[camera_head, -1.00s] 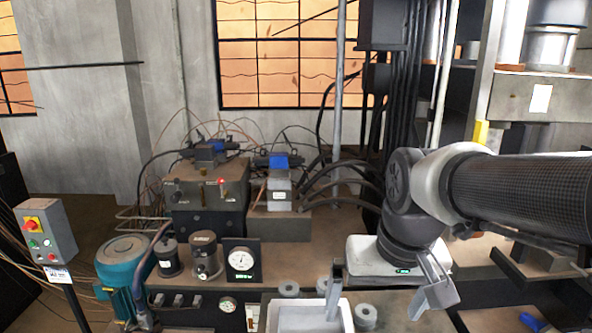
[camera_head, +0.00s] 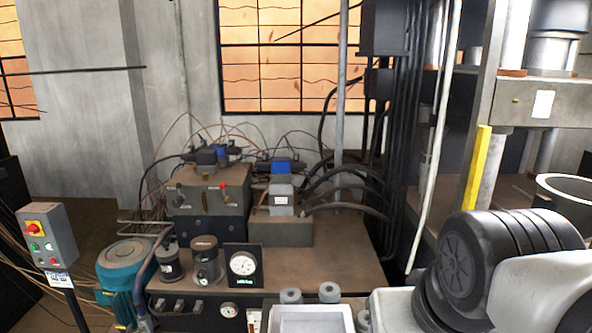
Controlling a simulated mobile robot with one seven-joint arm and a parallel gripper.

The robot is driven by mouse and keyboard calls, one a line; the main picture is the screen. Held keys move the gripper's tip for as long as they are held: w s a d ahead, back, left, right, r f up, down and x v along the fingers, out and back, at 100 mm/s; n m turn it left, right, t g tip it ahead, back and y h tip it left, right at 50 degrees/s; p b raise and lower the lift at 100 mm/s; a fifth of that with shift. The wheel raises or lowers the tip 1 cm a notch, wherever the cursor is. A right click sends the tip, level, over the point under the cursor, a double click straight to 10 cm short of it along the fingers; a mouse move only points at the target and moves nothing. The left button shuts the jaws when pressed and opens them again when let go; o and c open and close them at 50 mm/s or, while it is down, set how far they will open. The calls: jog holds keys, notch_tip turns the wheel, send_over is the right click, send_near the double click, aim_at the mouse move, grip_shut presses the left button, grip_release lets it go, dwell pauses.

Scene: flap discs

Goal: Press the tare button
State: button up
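I cannot make out a tare button or a scale in this view. A dark panel with a round white dial (camera_head: 242,263) and a small green strip below it stands on the bench; the strip is too small to read. My arm fills the lower right corner, with its black wrist and pale link. The pale body of my gripper shows only in part beside the wrist at the bottom edge. Its fingers are out of frame, so their opening is hidden.
A pale tray (camera_head: 312,314) is cut off by the bottom edge, with grey rings (camera_head: 291,296) behind it. A control box (camera_head: 46,238) with red and green buttons stands left, beside a teal motor (camera_head: 125,268). A yellow post (camera_head: 477,168) rises at right.

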grip_shut()
dwell(1.2)
